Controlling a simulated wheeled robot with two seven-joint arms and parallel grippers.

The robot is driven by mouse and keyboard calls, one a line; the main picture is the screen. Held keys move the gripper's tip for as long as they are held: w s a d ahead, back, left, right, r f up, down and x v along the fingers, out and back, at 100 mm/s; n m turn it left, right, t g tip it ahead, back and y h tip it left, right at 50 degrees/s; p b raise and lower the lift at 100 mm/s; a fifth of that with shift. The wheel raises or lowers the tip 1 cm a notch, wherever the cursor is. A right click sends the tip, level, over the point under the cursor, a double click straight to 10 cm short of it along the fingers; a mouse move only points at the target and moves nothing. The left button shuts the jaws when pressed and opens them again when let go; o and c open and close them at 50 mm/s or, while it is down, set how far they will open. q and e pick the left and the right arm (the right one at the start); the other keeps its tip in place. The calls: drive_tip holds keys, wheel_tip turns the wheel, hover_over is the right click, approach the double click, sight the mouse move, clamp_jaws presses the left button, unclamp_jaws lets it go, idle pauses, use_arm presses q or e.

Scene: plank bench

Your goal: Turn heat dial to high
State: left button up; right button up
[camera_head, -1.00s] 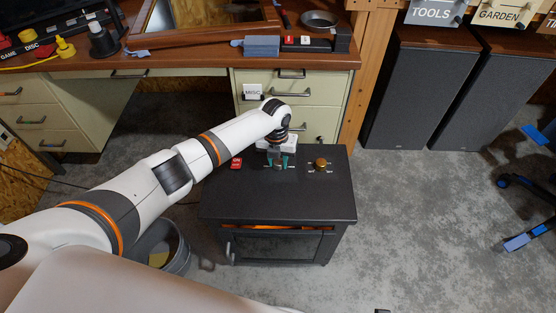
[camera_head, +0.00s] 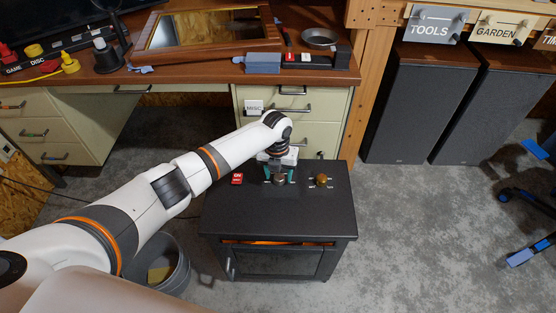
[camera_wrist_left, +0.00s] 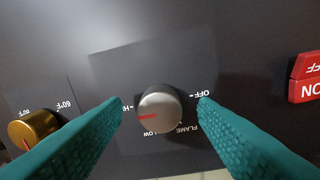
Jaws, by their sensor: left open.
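The heater (camera_head: 330,211) is a black box with a silver dial (camera_head: 280,180) and a gold dial (camera_head: 322,180) on top. In the left wrist view the silver dial (camera_wrist_left: 160,108) has a red pointer aimed left, close to the "HI" mark. "LOW", "FLAME" and "OFF" are printed around it. The gold dial (camera_wrist_left: 33,127) bears degree marks. My left gripper (camera_head: 279,174) is open, with its teal fingers on either side of the silver dial. Gaps show between the fingers and the dial in the wrist view. My right gripper is not in view.
A red switch (camera_head: 237,179) sits on the heater top, left of the dials. A grey bucket (camera_head: 181,273) stands on the floor to the left. A wooden desk (camera_head: 200,70) with drawers is behind.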

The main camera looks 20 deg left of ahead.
sight(277, 177)
use_arm(q)
wheel_tip(277, 177, up, 11)
drive_tip(key=p, duration=0.1)
drive_tip(key=shift+a+f+p, duration=0.15)
drive_tip(key=shift+a+p, duration=0.1)
drive_tip(key=shift+p, duration=0.15)
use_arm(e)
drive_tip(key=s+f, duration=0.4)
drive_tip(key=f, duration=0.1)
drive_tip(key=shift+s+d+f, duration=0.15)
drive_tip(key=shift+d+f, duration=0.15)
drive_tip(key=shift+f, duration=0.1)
